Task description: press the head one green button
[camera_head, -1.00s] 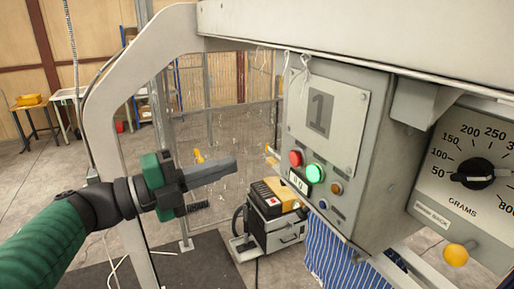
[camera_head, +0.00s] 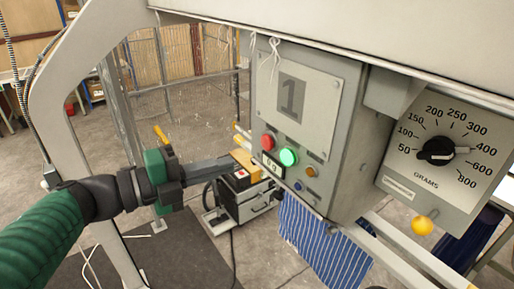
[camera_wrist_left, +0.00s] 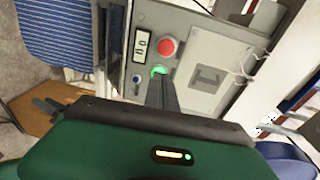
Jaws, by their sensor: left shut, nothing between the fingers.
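The head one control box, marked "1" (camera_head: 290,96), has a lit green button (camera_head: 289,157) on its front, right of a red button (camera_head: 268,142). My left gripper (camera_head: 232,161) is shut and empty, its fingers pointing right toward the box. In the head view its tips sit left of the green button with a visible gap. In the left wrist view the shut fingers (camera_wrist_left: 161,80) point at the green button (camera_wrist_left: 159,71) and cover its lower part. The red button (camera_wrist_left: 167,47) is just above. My right gripper is not in view.
A small display (camera_head: 273,166), an orange button (camera_head: 312,172) and a blue button (camera_head: 298,186) sit close by. A grams dial (camera_head: 437,151) is on the right. Blue striped fabric (camera_head: 322,245) hangs below the box. A grey machine post (camera_head: 75,110) stands behind my left arm.

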